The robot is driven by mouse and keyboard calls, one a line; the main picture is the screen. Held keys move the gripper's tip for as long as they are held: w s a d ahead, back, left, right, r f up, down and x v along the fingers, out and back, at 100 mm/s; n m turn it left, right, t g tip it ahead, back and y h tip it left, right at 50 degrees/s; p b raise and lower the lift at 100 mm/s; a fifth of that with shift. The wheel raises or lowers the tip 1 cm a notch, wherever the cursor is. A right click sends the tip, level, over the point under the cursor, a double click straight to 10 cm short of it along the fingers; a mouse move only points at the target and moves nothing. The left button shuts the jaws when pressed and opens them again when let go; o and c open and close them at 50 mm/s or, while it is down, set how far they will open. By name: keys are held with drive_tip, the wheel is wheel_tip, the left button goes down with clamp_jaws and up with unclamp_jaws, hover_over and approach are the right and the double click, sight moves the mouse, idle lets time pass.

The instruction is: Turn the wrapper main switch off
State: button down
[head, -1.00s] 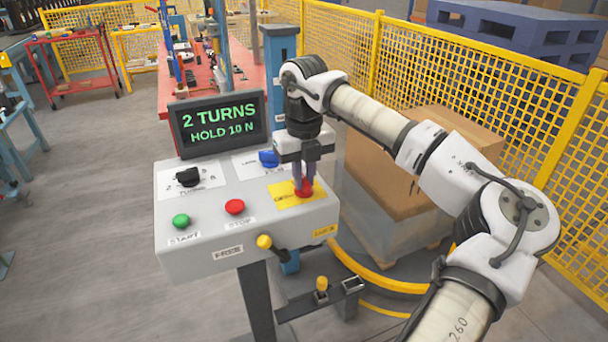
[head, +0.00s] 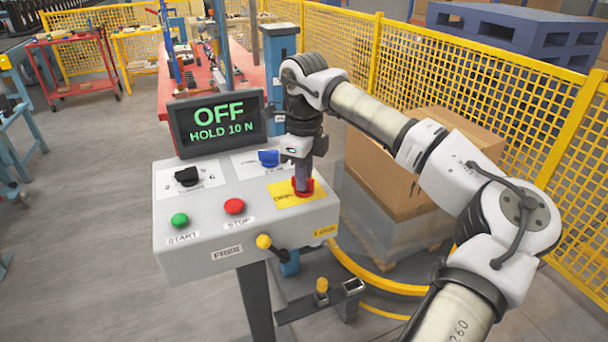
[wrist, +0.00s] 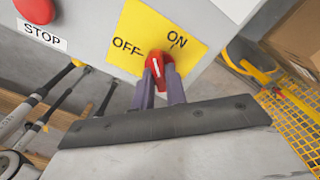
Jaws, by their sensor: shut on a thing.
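The wrapper main switch (head: 304,190) is a red knob on a yellow plate (head: 283,198) at the right of the grey control panel. In the wrist view the red knob (wrist: 156,60) has a white mark, and the yellow plate (wrist: 140,25) is lettered OFF on the left and ON on the right. The display (head: 218,122) reads OFF, HOLD 10 N.
The panel (head: 215,258) also carries a black selector (head: 187,177), a blue knob (head: 268,158), a green START button (head: 180,220) and a red STOP button (head: 235,206). A yellow-knobbed lever (head: 264,242) stands at the front. A wrapped box (head: 385,185) is behind my arm.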

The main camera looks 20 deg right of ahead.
drive_tip(key=n, duration=0.4)
drive_tip(key=shift+n, duration=2.5)
drive_tip(key=c, duration=1.4)
unclamp_jaws()
drive_tip(key=shift+c, duration=0.2)
wheel_tip(320, 180, up, 14)
drive_tip(key=b, duration=0.1)
drive_tip(key=shift+f, duration=0.1)
